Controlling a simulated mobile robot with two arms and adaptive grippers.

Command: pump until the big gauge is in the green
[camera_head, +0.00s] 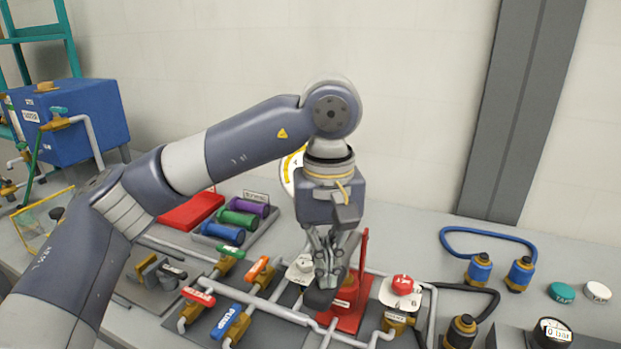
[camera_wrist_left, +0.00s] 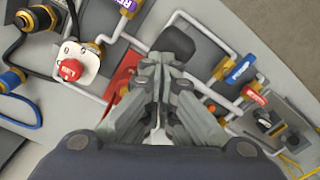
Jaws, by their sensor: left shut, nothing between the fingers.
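The red pump (camera_head: 348,318) stands on the skid, with a red upright behind my left gripper; part of its red body shows in the left wrist view (camera_wrist_left: 122,80). My left gripper (camera_head: 328,280) points down in front of it, shut and empty. A black rounded block (camera_head: 318,299) is right at the fingertips, also seen beyond them in the wrist view (camera_wrist_left: 178,40); I cannot tell whether they touch. The big gauge (camera_head: 288,172) is mostly hidden behind my left arm; only a strip of white face and yellow rim shows, and its needle cannot be read. My right gripper is not in view.
Pipes with red (camera_head: 198,296), blue (camera_head: 228,322) and orange (camera_head: 257,267) valve handles lie left of the pump. A red knob on a white plate (camera_head: 402,287) is to its right. A blue hose (camera_head: 487,230) and loose caps (camera_head: 562,292) lie farther right.

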